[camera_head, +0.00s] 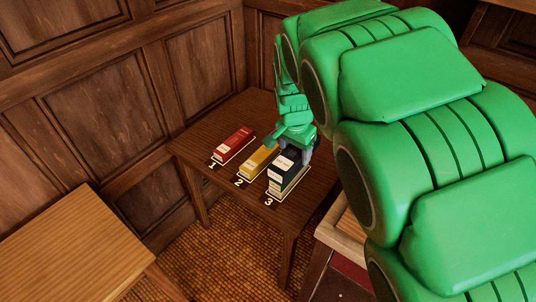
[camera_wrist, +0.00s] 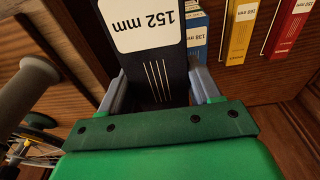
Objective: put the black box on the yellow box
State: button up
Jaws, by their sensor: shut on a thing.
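My gripper (camera_head: 297,150) is shut on the black box (camera_head: 286,162), which has a white label. In the wrist view the black box (camera_wrist: 155,75) stands between the two grey fingers, with its "152 mm" label turned toward the camera. The head view shows it at the spot marked 3, over or against another labelled box; I cannot tell whether they touch. The yellow box (camera_head: 257,162) lies on the table at the spot marked 2, left of my gripper, its top clear. It also shows in the wrist view (camera_wrist: 239,35), right of the black box.
A red box (camera_head: 234,143) lies at the spot marked 1. A blue box (camera_wrist: 198,38) labelled "138 mm" shows partly behind the black box. The brown table (camera_head: 215,117) stands by panelled walls. A lighter wooden table (camera_head: 70,245) is at lower left. My green arm hides the right side.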

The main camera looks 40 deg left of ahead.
jog(key=a+f, duration=0.6)
jog(key=a, duration=0.4)
send_over(261, 154)
jog(key=s, duration=0.1)
jog(key=shift+d+f, duration=0.15)
jog(key=shift+f, duration=2.15)
jog(key=shift+d+f, duration=0.15)
jog(key=shift+f, duration=2.1)
jog(key=shift+w+a+f, duration=0.25)
jog(key=shift+f, duration=1.7)
jog(key=shift+f, duration=0.1)
jog(key=o, duration=1.2)
